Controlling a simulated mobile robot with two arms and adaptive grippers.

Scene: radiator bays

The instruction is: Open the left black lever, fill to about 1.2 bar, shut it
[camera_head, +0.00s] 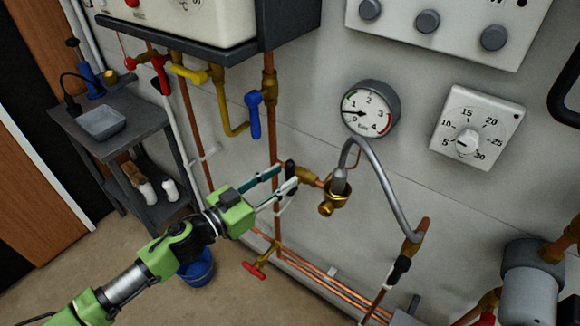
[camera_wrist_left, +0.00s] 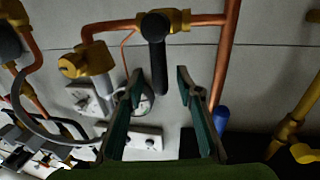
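The left black lever (camera_head: 291,176) sits on a brass valve on the wall piping, left of the grey filling hose (camera_head: 378,170). My left gripper (camera_head: 285,183) is at this lever, its fingers apart. In the left wrist view, the lever (camera_wrist_left: 157,62) hangs from its valve, its free end in the gap between the open fingertips (camera_wrist_left: 160,83); contact is not clear. A second black lever (camera_head: 399,268) is at the hose's lower right end. The round pressure gauge (camera_head: 369,110), marked up to 4, has its needle near the low end; the exact reading is too small to tell.
A blue-handled valve (camera_head: 254,115), yellow valve (camera_head: 189,74) and red valve (camera_head: 161,74) sit under the boiler. A dial thermostat (camera_head: 476,129) is right of the gauge. A red-handled valve (camera_head: 255,269) is low down. A grey cart (camera_head: 112,135) stands at left.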

